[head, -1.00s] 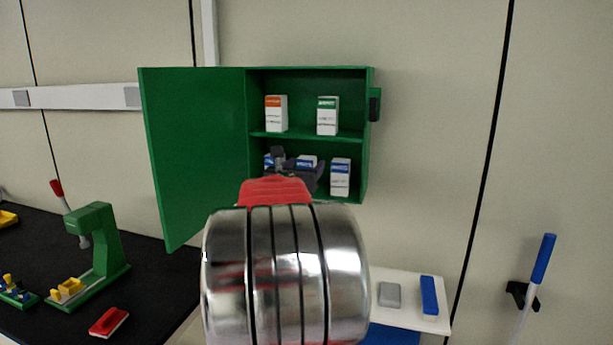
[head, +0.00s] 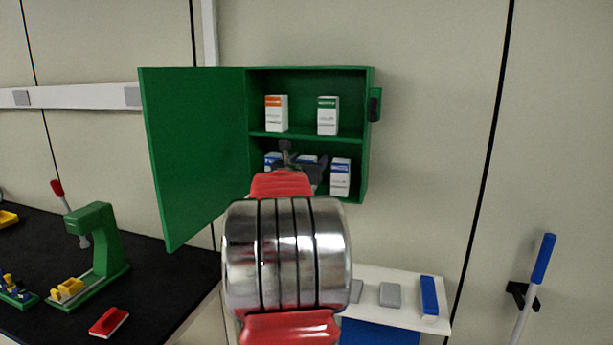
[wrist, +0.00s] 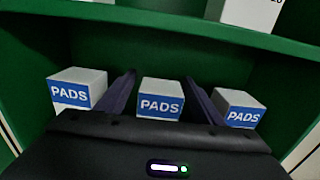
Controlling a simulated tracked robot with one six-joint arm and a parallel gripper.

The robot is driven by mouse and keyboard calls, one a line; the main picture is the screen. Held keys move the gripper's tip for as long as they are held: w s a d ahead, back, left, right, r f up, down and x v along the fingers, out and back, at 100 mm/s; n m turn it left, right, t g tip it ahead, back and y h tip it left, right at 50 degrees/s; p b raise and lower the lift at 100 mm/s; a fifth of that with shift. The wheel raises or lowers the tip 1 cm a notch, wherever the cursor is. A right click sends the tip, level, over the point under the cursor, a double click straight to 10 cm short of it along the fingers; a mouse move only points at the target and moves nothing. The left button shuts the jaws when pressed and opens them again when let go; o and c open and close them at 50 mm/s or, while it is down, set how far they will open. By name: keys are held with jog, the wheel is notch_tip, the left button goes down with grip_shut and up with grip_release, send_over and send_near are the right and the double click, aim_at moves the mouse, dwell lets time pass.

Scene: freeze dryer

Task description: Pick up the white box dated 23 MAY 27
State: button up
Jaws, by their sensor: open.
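Three white boxes with blue PADS labels stand on the cabinet's lower shelf: a left one (wrist: 77,90), a middle one (wrist: 160,98) and a right one (wrist: 241,107). No date can be read on any of them. My gripper (wrist: 160,76) is open, with one dark finger on each side of the middle box. I cannot tell whether the fingers touch it. In the head view my arm partly hides the left box (head: 272,158) and the middle one; the right box (head: 340,177) shows clearly.
The green cabinet (head: 367,150) hangs on the wall, its door (head: 195,150) open to the left. Its upper shelf holds an orange-labelled box (head: 277,114) and a green-labelled box (head: 328,116). The shelf edge (wrist: 160,22) lies above my gripper.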

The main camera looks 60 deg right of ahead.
jog(key=shift+w+d, duration=0.1)
jog(key=shift+d, duration=0.65)
jog(key=c, duration=1.1)
